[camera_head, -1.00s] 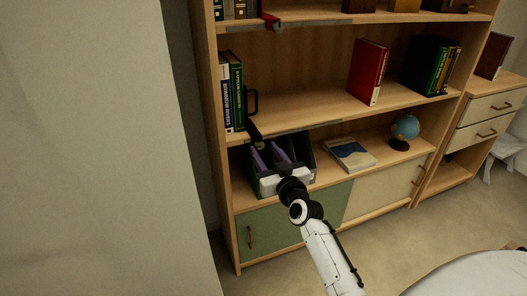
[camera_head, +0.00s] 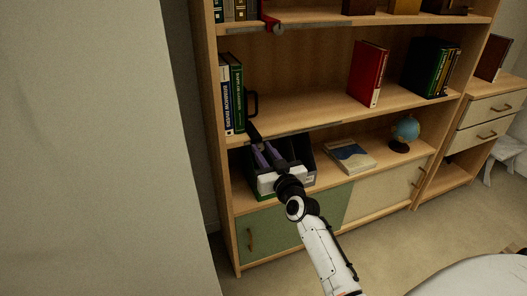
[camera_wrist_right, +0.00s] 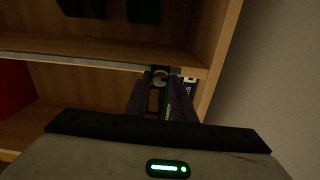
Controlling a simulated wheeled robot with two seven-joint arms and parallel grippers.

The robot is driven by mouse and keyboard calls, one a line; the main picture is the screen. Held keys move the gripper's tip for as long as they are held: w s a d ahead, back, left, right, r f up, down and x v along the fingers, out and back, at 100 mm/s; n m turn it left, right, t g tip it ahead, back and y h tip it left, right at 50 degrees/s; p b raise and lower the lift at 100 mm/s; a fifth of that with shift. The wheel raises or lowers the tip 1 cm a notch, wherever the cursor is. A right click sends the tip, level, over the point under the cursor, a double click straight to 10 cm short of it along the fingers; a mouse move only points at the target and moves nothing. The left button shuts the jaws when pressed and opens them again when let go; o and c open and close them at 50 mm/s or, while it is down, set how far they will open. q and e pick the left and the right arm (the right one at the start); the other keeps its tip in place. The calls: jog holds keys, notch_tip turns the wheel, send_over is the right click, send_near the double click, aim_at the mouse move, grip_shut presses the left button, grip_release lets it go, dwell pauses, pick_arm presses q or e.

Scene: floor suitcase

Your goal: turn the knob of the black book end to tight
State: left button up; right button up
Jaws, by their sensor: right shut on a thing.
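The black book end (camera_head: 252,104) stands against the right side of a few upright books on the middle shelf. Its dark arm (camera_head: 253,131) hangs over the shelf's front edge. Its round grey knob (camera_wrist_right: 160,77) shows between my fingertips in the right wrist view; in the head view my gripper hides it. My right gripper (camera_head: 265,148) reaches up from below, with its purple fingers close together and shut on the knob. I cannot read which way the knob is turned. My left gripper is not in view.
The upright books (camera_head: 232,92) stand left of the book end. Below, behind my gripper, a dark file holder (camera_head: 305,163) stands on the lower shelf, beside a flat book (camera_head: 350,155) and a globe (camera_head: 404,130). A red book end (camera_head: 268,22) sits on the upper shelf.

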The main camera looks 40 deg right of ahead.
jog(key=m+p, duration=0.1)
jog(key=m, duration=0.6)
jog(key=shift+d+m+p, duration=0.1)
jog(key=shift+m+p, duration=0.3)
jog(key=m, duration=0.3)
jog(key=shift+f+m, duration=0.1)
jog(key=shift+m, duration=0.2)
grip_shut()
jog(key=m, duration=0.3)
jog(key=shift+f+m, duration=0.1)
jog(key=shift+m, duration=1.4)
grip_release()
jog(key=shift+m, duration=0.3)
grip_shut()
jog(key=o, duration=1)
grip_release()
